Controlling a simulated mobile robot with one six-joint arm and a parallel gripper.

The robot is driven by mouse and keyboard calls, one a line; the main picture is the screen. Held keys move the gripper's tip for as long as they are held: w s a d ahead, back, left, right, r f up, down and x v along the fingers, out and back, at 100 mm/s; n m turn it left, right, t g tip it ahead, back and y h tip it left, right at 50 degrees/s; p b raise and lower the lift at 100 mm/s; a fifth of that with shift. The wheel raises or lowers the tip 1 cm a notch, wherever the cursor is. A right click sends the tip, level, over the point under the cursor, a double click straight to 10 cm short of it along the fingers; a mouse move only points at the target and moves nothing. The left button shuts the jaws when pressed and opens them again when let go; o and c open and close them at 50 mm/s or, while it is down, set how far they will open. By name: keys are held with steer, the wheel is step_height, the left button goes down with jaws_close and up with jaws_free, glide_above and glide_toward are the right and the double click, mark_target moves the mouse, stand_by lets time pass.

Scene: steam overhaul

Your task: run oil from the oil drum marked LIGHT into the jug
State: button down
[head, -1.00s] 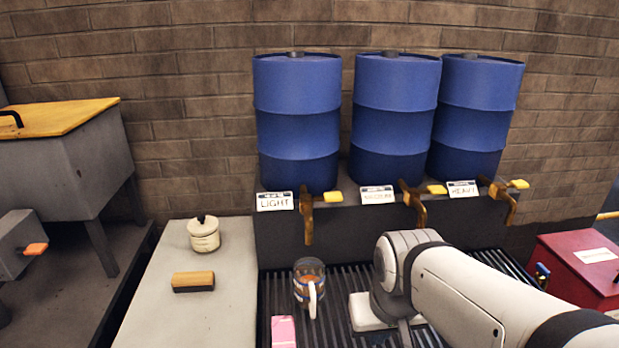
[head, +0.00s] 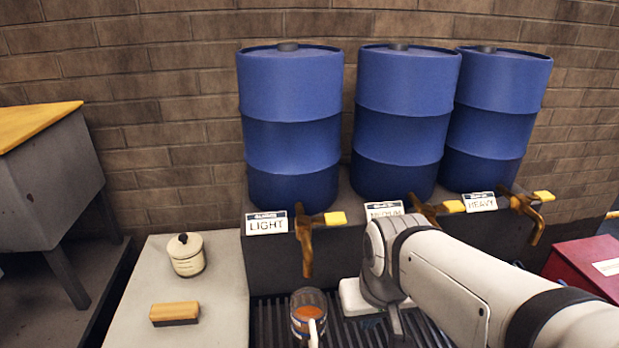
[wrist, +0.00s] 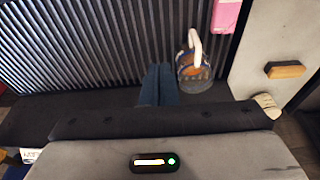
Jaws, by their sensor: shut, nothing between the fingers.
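The blue drum (head: 291,125) with the LIGHT card (head: 267,223) is the leftmost of three. Its brass tap (head: 306,250) points down, with the yellow lever (head: 335,218) sticking out to the right. I see no stream at the spout. The glass jug (head: 308,325) stands on the black grating below the spout, with brown liquid inside. The jug also shows in the wrist view (wrist: 194,74), its white handle upward. My gripper (wrist: 159,70) is shut and empty, beside the jug in that picture. In the head view my arm hides much of the gripper.
Drums marked MEDIUM (head: 405,120) and HEAVY (head: 497,120) stand to the right; my arm partly covers the MEDIUM card and tap. A lidded cream pot (head: 186,256) and a wooden brush (head: 175,313) lie on the left bench. A pink item (wrist: 229,15) is near the jug.

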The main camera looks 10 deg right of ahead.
steer(key=shift+s, duration=0.1)
steer(key=w+r+p, duration=0.7)
steer(key=w+r, duration=1.2)
steer(key=w, duration=0.2)
steer(key=shift+w+a+t+p, duration=0.25)
steer(key=shift+w+t+p, duration=0.1)
steer(key=shift+w+t, duration=0.05)
steer(key=p, duration=0.2)
glide_above(335, 215)
steer(key=s, duration=0.1)
step_height(335, 215, down, 12)
steer(key=shift+s+r, duration=0.1)
steer(key=shift+f, duration=0.9)
